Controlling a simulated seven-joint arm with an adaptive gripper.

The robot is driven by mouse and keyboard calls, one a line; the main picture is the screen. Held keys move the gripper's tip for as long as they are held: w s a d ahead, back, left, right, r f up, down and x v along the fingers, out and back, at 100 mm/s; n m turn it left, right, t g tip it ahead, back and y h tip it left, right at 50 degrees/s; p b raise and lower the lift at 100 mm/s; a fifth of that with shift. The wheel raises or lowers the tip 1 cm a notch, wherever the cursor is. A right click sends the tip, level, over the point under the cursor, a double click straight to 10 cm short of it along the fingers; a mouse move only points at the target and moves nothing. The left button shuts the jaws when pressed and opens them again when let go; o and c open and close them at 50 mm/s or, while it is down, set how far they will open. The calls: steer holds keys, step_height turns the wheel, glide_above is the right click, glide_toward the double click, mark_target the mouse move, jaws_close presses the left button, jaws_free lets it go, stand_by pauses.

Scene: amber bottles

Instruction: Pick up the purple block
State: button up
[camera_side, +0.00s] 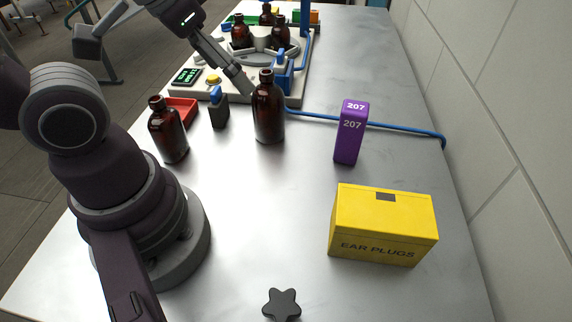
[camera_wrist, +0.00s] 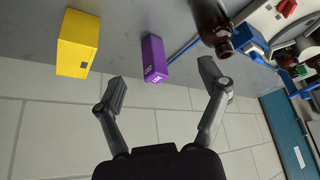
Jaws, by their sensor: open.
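The purple block (camera_side: 350,134) stands upright on the metal table, marked 207 on its top and side. In the wrist view the purple block (camera_wrist: 153,58) shows ahead of the fingers, in the gap between them and nearer the left one. My gripper (camera_wrist: 162,78) is open and empty, with its two fingers spread wide. In the side view my gripper (camera_side: 240,85) hangs at the upper left, close to an amber bottle (camera_side: 268,108) and well left of the block. I cannot tell there whether it touches that bottle.
A yellow ear plugs box (camera_side: 382,228) sits in front of the block. A blue tube (camera_side: 405,129) runs behind it to the wall side. Another amber bottle (camera_side: 168,131), a red tray (camera_side: 182,110) and a grey machine (camera_side: 293,98) stand left. A black star knob (camera_side: 281,304) lies in front.

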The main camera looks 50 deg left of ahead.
steer(key=m+g+h, duration=0.2)
steer(key=m+g, duration=0.1)
steer(key=m, duration=0.6)
glide_toward(356, 124)
steer(key=shift+w+a+f+m+g+h, duration=0.35)
steer(key=shift+w+a+f+m, duration=0.45)
steer(key=shift+w+a+f, duration=0.3)
steer(key=x, duration=0.9)
steer(key=shift+w+d+f, duration=0.25)
steer(key=shift+f, duration=0.1)
steer(key=shift+c, duration=0.2)
steer(key=c, duration=1.2)
